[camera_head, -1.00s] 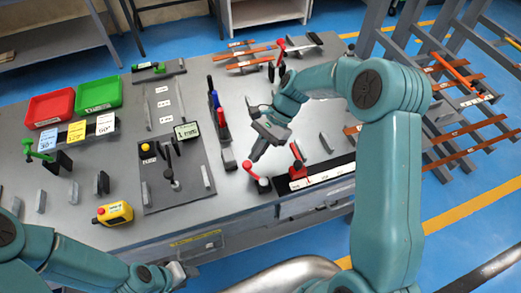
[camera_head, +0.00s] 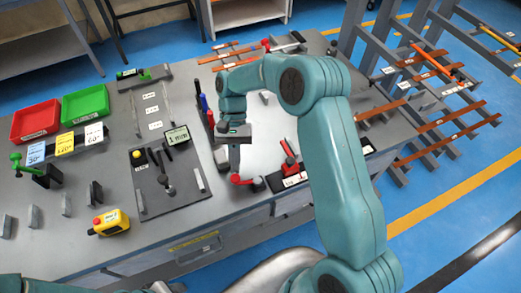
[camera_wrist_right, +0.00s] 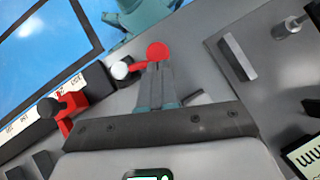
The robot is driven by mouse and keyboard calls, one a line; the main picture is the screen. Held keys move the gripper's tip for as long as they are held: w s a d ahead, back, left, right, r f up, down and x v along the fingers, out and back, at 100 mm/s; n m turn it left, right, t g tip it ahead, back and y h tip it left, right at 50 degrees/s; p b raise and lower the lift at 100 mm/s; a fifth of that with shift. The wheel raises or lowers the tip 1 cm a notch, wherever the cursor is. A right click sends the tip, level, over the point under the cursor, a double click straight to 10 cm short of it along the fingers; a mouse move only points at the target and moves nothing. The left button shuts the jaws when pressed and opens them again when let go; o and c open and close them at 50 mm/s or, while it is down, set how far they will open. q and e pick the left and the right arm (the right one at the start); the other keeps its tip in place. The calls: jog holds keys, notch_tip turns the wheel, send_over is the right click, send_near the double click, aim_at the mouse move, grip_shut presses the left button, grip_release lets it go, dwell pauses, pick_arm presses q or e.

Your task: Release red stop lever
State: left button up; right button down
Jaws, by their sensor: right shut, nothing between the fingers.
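A red lever (camera_head: 240,180) with a rounded red end lies low at the front edge of the bench. In the right wrist view its red knob (camera_wrist_right: 157,50) and arm reach to a white round part (camera_wrist_right: 120,70). My right gripper (camera_head: 235,165) is above it. Its shut, empty fingers (camera_wrist_right: 158,72) point at the red knob; whether they touch it I cannot tell. A second red lever (camera_head: 288,150) stands on the dark scale strip; it also shows in the right wrist view (camera_wrist_right: 66,120). My left gripper (camera_head: 165,288) is partly cut off at the bottom edge.
A black panel (camera_head: 190,200) with small levers and a display (camera_head: 177,136) is left of my right gripper. Red (camera_head: 35,121) and green (camera_head: 86,103) trays stand at the back left. A yellow box (camera_head: 109,222) is at the front left. Racks with bars stand at right.

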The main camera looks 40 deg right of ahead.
jog(key=shift+s+a+n+g+h, duration=0.3)
jog(key=shift+n+h, duration=0.2)
jog(key=shift+n, duration=0.2)
jog(key=shift+s+a+n+g+h, duration=0.3)
jog(key=shift+a+n+h, duration=0.15)
jog(key=shift+n, duration=0.45)
jog(key=shift+w, duration=0.1)
